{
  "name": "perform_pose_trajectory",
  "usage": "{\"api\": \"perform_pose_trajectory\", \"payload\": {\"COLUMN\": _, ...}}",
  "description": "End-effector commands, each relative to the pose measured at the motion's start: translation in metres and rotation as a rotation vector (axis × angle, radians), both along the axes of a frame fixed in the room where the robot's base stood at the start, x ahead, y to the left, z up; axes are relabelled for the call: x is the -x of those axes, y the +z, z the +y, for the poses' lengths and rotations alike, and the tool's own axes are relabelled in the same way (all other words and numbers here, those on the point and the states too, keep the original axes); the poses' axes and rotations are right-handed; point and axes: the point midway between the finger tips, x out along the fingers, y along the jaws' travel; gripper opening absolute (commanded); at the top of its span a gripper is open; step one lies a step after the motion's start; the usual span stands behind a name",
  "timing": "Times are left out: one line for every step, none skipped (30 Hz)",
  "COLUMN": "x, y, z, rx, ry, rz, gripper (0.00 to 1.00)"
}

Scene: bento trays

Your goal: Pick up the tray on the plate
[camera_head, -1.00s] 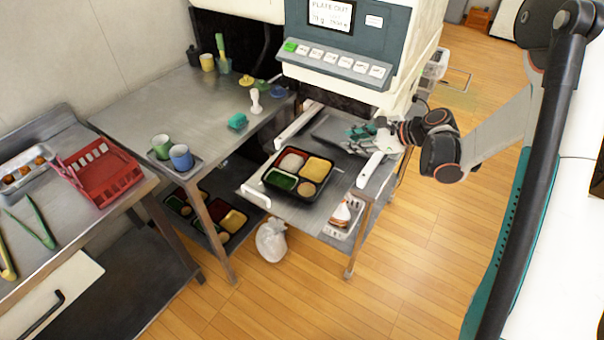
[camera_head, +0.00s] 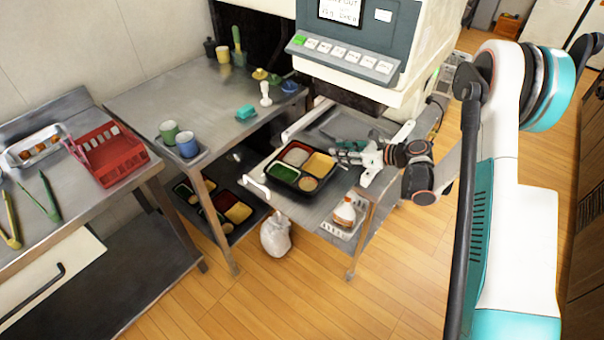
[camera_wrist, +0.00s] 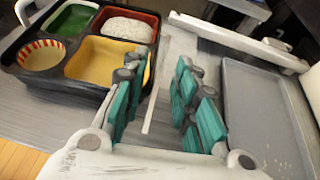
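The black bento tray (camera_head: 297,185) sits on the pulled-out metal plate (camera_head: 318,211) below the machine. In the wrist view the tray (camera_wrist: 85,90) lies at upper left, close beside my left finger. My gripper (camera_head: 338,151) is at the tray's right side, low over the plate. In the wrist view my gripper (camera_wrist: 160,95) has its teal-padded fingers apart with nothing between them. I cannot tell whether the left finger touches the tray.
A grey flat pan (camera_wrist: 262,115) lies right of my gripper. White rails (camera_head: 255,188) flank the plate. A white basket with a bottle (camera_head: 344,216) hangs at the front right. A counter with cups (camera_head: 186,144) stands left, with filled trays (camera_head: 228,208) below.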

Motion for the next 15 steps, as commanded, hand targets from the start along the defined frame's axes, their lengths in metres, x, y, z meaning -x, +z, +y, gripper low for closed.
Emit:
{"api": "perform_pose_trajectory", "payload": {"x": -0.003, "y": -0.003, "z": 0.005, "rx": 0.000, "ry": 0.001, "rz": 0.000, "gripper": 0.27}}
{"api": "perform_pose_trajectory", "payload": {"x": -0.004, "y": -0.004, "z": 0.006, "rx": 0.000, "ry": 0.000, "rz": 0.000, "gripper": 0.27}}
{"api": "perform_pose_trajectory", "payload": {"x": -0.005, "y": -0.005, "z": 0.008, "rx": 0.000, "ry": 0.000, "rz": 0.000, "gripper": 0.27}}
{"api": "perform_pose_trajectory", "payload": {"x": -0.006, "y": -0.005, "z": 0.009, "rx": 0.000, "ry": -0.001, "rz": 0.000, "gripper": 0.27}}
{"api": "perform_pose_trajectory", "payload": {"x": -0.006, "y": -0.005, "z": 0.010, "rx": 0.000, "ry": -0.001, "rz": 0.000, "gripper": 0.27}}
{"api": "perform_pose_trajectory", "payload": {"x": -0.007, "y": -0.005, "z": 0.011, "rx": 0.000, "ry": -0.001, "rz": 0.000, "gripper": 0.27}}
{"api": "perform_pose_trajectory", "payload": {"x": -0.007, "y": -0.006, "z": 0.013, "rx": 0.000, "ry": 0.000, "rz": 0.000, "gripper": 0.27}}
{"api": "perform_pose_trajectory", "payload": {"x": -0.008, "y": -0.006, "z": 0.014, "rx": 0.000, "ry": 0.000, "rz": 0.000, "gripper": 0.27}}
{"api": "perform_pose_trajectory", "payload": {"x": -0.009, "y": -0.007, "z": 0.017, "rx": 0.000, "ry": 0.001, "rz": 0.000, "gripper": 0.27}}
{"api": "perform_pose_trajectory", "payload": {"x": -0.010, "y": -0.009, "z": 0.020, "rx": 0.000, "ry": 0.001, "rz": 0.000, "gripper": 0.27}}
{"api": "perform_pose_trajectory", "payload": {"x": -0.011, "y": -0.010, "z": 0.023, "rx": 0.000, "ry": 0.001, "rz": 0.000, "gripper": 0.27}}
{"api": "perform_pose_trajectory", "payload": {"x": -0.013, "y": -0.012, "z": 0.028, "rx": 0.000, "ry": 0.001, "rz": 0.000, "gripper": 0.27}}
{"api": "perform_pose_trajectory", "payload": {"x": -0.015, "y": -0.013, "z": 0.032, "rx": 0.000, "ry": 0.001, "rz": 0.000, "gripper": 0.27}}
{"api": "perform_pose_trajectory", "payload": {"x": -0.016, "y": -0.015, "z": 0.037, "rx": 0.000, "ry": 0.002, "rz": 0.000, "gripper": 0.27}}
{"api": "perform_pose_trajectory", "payload": {"x": -0.018, "y": -0.017, "z": 0.042, "rx": 0.001, "ry": 0.003, "rz": 0.000, "gripper": 0.27}}
